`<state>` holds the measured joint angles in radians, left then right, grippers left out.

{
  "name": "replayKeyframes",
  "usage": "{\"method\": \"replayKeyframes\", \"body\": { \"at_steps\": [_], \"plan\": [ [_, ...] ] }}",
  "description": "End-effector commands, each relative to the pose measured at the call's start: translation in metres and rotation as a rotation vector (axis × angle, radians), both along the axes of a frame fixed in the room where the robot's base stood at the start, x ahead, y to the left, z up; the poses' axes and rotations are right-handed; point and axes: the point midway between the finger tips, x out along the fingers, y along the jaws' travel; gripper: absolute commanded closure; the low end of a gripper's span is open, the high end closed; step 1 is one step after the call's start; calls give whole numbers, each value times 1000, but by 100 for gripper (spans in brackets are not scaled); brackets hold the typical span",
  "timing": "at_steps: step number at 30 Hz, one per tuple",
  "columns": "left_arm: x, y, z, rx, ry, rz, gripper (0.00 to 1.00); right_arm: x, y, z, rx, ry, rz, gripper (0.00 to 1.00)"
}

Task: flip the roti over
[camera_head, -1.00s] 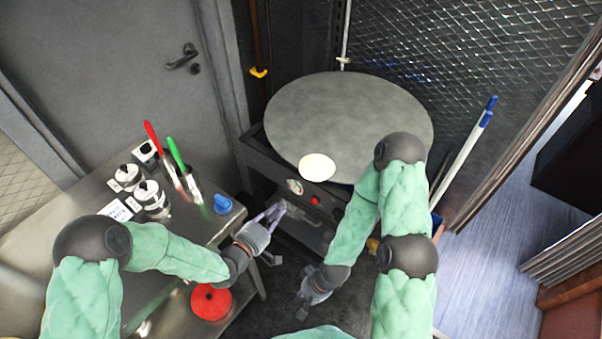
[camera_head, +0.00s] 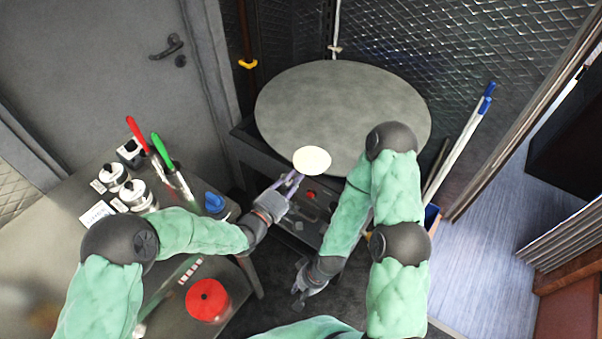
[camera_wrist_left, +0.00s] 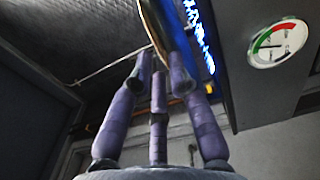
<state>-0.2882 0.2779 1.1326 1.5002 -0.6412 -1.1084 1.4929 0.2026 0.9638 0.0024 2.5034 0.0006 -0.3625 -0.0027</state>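The roti (camera_head: 312,160) is a pale, flat round disc. It lies at the front edge of the large round grey griddle (camera_head: 340,105). My left gripper (camera_head: 291,181) is just below and left of the roti, its fingers spread and pointing up toward the roti's near edge. In the left wrist view the purple fingers (camera_wrist_left: 160,65) are apart, with a thin light-edged shape above and between their tips; I cannot tell whether it is roti or griddle rim, or whether they touch it. My right gripper (camera_head: 300,288) hangs low in front of the stove; its finger opening is unclear.
A steel table (camera_head: 60,250) on the left holds shakers, red- and green-handled tools, a blue item (camera_head: 215,202) and a red round lid (camera_head: 207,300). The stove front has a red knob (camera_head: 311,195). A dial gauge (camera_wrist_left: 278,43) shows in the left wrist view.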

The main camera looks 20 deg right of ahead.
Motion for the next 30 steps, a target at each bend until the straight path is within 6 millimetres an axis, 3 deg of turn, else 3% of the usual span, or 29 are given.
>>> {"method": "replayKeyframes", "body": {
  "at_steps": [9, 20, 25, 30],
  "plan": [
    [16, -21, -1, -1, -1, 0, 81, 0, 0, -13, 0, 0, 0, 76],
    [19, -24, 0, 0, 0, 0, 81, 0, 0, -13, 0, 0, 0, 76],
    [19, -24, 0, 0, 0, 0, 100, 0, 0, -13, 0, 0, 0, 76],
    [18, -24, 0, 1, 1, 0, 100, 0, 0, -13, 0, 0, 0, 76]
  ]
}}
